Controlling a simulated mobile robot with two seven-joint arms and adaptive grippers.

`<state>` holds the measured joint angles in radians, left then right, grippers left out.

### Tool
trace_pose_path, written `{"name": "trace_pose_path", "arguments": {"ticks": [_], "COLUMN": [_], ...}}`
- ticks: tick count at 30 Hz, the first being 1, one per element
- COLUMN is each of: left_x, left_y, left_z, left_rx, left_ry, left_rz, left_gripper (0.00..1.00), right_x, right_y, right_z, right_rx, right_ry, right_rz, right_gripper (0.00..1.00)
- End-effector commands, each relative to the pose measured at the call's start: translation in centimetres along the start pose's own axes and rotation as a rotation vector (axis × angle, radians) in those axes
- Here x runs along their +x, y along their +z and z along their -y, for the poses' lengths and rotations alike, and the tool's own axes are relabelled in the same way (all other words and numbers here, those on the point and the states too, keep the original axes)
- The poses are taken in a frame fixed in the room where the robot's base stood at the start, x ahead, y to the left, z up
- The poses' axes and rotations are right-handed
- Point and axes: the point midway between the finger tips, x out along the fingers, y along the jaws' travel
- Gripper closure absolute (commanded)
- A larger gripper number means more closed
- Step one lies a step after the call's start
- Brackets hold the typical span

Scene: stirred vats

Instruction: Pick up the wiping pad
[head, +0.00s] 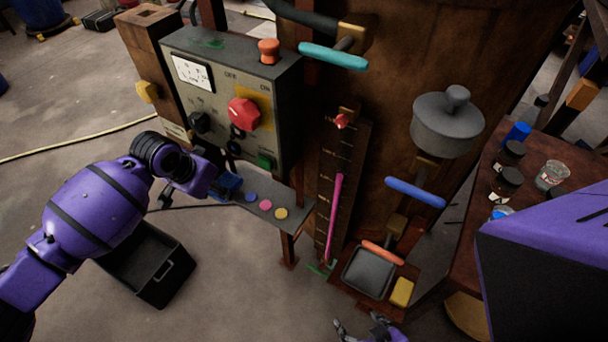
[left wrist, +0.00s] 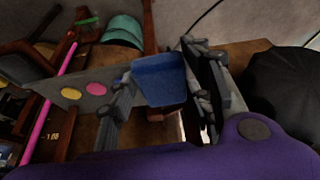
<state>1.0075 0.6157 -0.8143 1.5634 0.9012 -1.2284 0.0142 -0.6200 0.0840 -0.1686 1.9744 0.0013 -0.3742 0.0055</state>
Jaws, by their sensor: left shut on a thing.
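A blue block-like pad (head: 229,183), which I take to be the wiping pad, is at the left end of the small grey shelf below the control box. My left gripper (head: 218,187) is shut on it. In the left wrist view the blue pad (left wrist: 160,80) sits between the two fingers of my left gripper (left wrist: 163,100). Whether the pad still touches the shelf I cannot tell. My right gripper (head: 366,327) is at the bottom edge of the head view, fingers apart and empty, partly cut off.
The grey shelf (head: 278,190) carries blue, pink and yellow discs. The control box (head: 232,98) stands just above it. A black bin (head: 148,265) is on the floor below my left arm. A grey tray (head: 368,274) and yellow block (head: 401,291) lie near the vat's foot.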

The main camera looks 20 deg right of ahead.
Motion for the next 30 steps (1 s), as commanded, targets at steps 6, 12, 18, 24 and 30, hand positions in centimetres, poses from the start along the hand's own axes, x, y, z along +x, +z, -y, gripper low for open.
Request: {"name": "trace_pose_path", "arguments": {"ticks": [6, 12, 18, 24, 30], "left_x": [-2.1, -4.1, -5.6, -6.3, -6.4], "left_y": [5.5, 10.7, 14.2, 15.6, 16.2], "left_z": [0.0, 0.0, 0.0, -0.1, -0.1], "left_rx": [-0.001, -0.002, -0.002, -0.001, -0.041], "left_ry": [-0.001, -0.001, 0.0, 0.001, -0.015], "left_rz": [0.006, 0.007, 0.007, 0.004, 0.005], "left_gripper": [0.75, 0.75, 0.75, 0.75, 0.75], "right_x": [0.0, 0.1, 0.1, 0.2, 0.3], "right_y": [-0.5, -0.4, -0.1, -0.3, -0.6], "right_z": [-0.2, -0.1, 0.0, 0.2, 0.3], "right_rx": [-0.007, -0.006, -0.002, 0.007, 0.008], "right_ry": [-0.001, -0.001, -0.001, -0.001, -0.002], "right_rz": [-0.007, -0.004, -0.001, -0.004, -0.011], "right_gripper": [0.35, 0.35, 0.35, 0.35, 0.35]}}
